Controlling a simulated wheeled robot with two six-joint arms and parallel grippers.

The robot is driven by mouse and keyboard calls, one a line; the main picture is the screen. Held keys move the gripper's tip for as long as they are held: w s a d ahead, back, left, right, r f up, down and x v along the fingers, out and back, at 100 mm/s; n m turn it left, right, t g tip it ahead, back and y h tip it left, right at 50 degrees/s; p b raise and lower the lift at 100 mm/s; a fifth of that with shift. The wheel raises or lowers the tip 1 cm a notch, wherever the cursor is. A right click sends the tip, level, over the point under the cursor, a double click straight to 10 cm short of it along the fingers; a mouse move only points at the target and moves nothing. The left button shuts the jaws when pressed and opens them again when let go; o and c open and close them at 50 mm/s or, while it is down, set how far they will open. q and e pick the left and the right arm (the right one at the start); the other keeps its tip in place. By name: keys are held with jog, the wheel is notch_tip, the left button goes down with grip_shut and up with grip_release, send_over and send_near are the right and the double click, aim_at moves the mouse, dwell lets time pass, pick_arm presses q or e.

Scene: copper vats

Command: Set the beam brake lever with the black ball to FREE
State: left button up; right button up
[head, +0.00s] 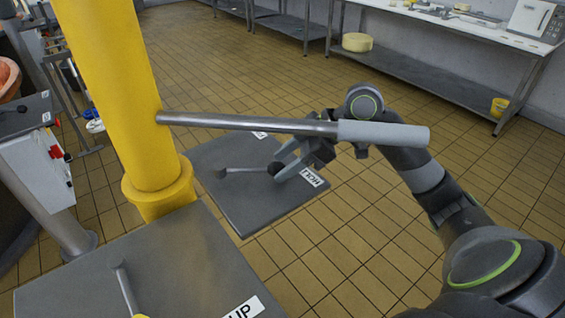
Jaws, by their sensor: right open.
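The brake lever (245,170) is a thin grey rod on a dark plate (240,212) beside the yellow column. Its black ball (275,168) points right, toward a white label (312,177) that seems to read HOLD. A second white label (260,134) at the plate's far edge is mostly hidden by a metal bar. My right gripper (282,167) is open at the black ball, its fingers close to it. I cannot tell whether they touch it. My left gripper is not in view.
A yellow column (118,90) stands at left. A metal bar with a pale grip (382,134) sticks out from it above the plate, close to my right wrist. A nearer dark plate (180,260) carries another lever (125,288) and an UP label (243,309). Tiled floor lies beyond.

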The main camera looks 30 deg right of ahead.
jog(key=shift+w+a+f, duration=0.2)
jog(key=shift+a+f, duration=0.2)
grip_shut()
